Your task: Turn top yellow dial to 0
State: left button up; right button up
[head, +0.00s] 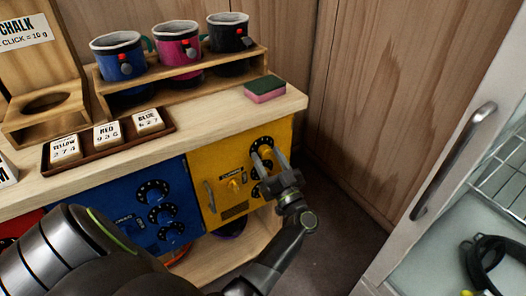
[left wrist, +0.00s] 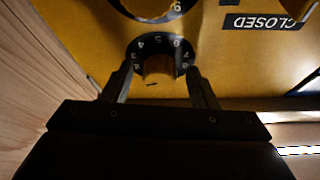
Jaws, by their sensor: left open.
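The yellow box (head: 225,187) sits under the wooden counter, with black dials on its right side. The top yellow dial (head: 262,143) is partly covered by my left gripper (head: 268,159). In the left wrist view the picture is upside down. There my left gripper (left wrist: 161,70) is open, with one finger on each side of a yellow-brown knob on a black numbered dial (left wrist: 158,45). I cannot tell if the fingers touch the knob, nor which number it points to. Another dial (left wrist: 148,8) is cut off at the top edge. My right gripper is not in view.
A blue box (head: 125,205) with dials stands left of the yellow one. Above are a sponge (head: 265,90), a tray of number cards (head: 46,160) and several chalk bags on a wooden rack (head: 215,68). A white cabinet door with a handle (head: 455,160) stands at right.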

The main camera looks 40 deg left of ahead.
pick_arm(q)
jog(key=shift+a+r, duration=0.1)
jog(key=shift+a, duration=0.05)
jog(key=shift+c, duration=1.1)
jog(key=c, duration=0.7)
jog(key=shift+c, duration=0.2)
